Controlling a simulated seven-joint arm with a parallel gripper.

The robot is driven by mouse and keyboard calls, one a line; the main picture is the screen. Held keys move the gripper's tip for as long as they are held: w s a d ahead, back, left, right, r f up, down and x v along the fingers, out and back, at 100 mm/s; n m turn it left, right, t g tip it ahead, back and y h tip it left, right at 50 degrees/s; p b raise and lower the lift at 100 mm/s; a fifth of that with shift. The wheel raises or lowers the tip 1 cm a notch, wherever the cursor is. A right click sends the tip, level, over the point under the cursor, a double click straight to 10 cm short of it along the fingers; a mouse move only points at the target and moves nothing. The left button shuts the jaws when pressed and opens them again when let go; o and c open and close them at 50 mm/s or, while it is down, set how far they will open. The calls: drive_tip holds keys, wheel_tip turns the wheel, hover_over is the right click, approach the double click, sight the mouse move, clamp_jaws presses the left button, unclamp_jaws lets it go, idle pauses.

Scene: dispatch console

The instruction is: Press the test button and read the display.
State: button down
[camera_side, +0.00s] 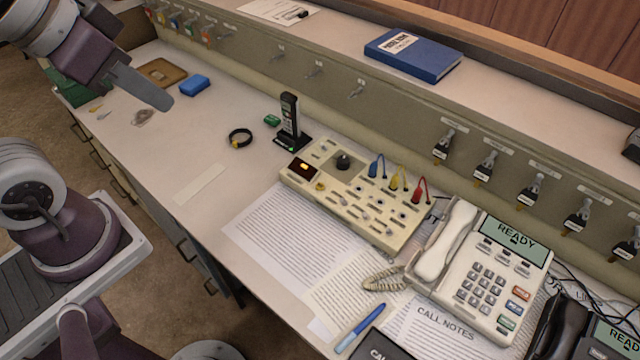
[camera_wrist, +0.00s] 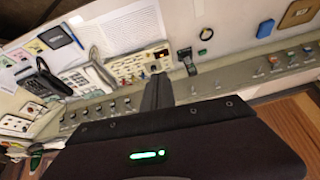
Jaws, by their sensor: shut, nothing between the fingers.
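A cream console box (camera_side: 355,195) with small switches, a dark knob (camera_side: 343,160) and blue, yellow and red plug leads sits on the desk. A small dark display (camera_side: 303,168) at its left end shows a lit orange mark too small to read. A small yellow button-like part (camera_side: 320,186) is beside the display; I cannot read any test label. The box also shows in the wrist view (camera_wrist: 142,62), partly hidden by my fingers. My gripper (camera_side: 166,102) is shut and empty, above the desk's far left part, well apart from the box. It shows in the wrist view (camera_wrist: 158,82).
A black handset (camera_side: 290,122) stands in a cradle behind the box. A cream desk phone (camera_side: 485,275) reading READY is to its right. Papers (camera_side: 285,235) lie in front. Keys hang along the back ledge, which bears a blue book (camera_side: 413,55). The desk's left middle is mostly clear.

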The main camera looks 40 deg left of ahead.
drive_tip(key=w+a+f+m, duration=0.1)
drive_tip(key=w+f+m, duration=0.1)
drive_tip(key=w, duration=0.4)
drive_tip(key=w+a+f+m, duration=0.1)
drive_tip(key=w+f+m, duration=0.1)
drive_tip(key=w, duration=0.4)
drive_tip(key=m+t+h, duration=0.2)
drive_tip(key=m+h, duration=0.2)
drive_tip(key=m, duration=0.5)
hover_over(316, 187)
wheel_tip(316, 187, down, 20)
drive_tip(key=r, duration=0.1)
drive_tip(key=shift+f, duration=0.25)
drive_tip(key=shift+f, duration=0.1)
drive_tip(key=shift+f, duration=4.3)
drive_tip(key=shift+f, duration=0.1)
drive_tip(key=shift+f, duration=0.3)
